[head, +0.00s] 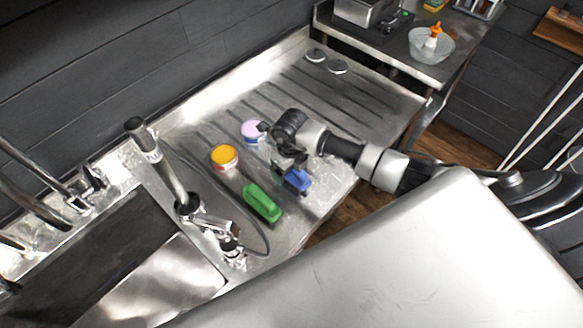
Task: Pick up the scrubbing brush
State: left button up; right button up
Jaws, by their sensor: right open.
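A green, long-bodied item (262,203) that looks like a scrubbing brush lies on the steel drainboard, right of the sink tap. A blue item (299,180) lies close by, up and to the right of it. It is partly hidden by my right gripper, and I cannot tell if it is also a brush. My right gripper (284,168) reaches in from the right, over the drainboard next to the blue item. It is open, and I cannot tell whether it touches the blue item. It is apart from the green item. My left gripper is not in view.
An orange-topped tub (225,156) and a pink-topped tub (253,130) stand left of my right gripper. A tap with a hose (168,178) rises beside the sink (150,275). Two metal discs (327,61) lie at the back. The ribbed drainboard (365,103) is clear at right.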

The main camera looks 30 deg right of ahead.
jog(key=shift+f, duration=0.35)
jog(key=shift+c, duration=0.4)
jog(key=c, duration=1)
jog(key=shift+r, duration=0.15)
jog(key=shift+r+b, duration=0.35)
jog(key=shift+r, duration=0.2)
jog(key=r, duration=0.1)
jog(key=r+b, duration=0.1)
jog(key=shift+d+r, duration=0.2)
jog(key=shift+r, duration=0.2)
jog(key=s+d+r+b, duration=0.3)
jog(key=s+d+r, duration=0.4)
jog(key=d, duration=0.1)
jog(key=shift+s+d, duration=0.2)
jog(key=shift+s, duration=0.2)
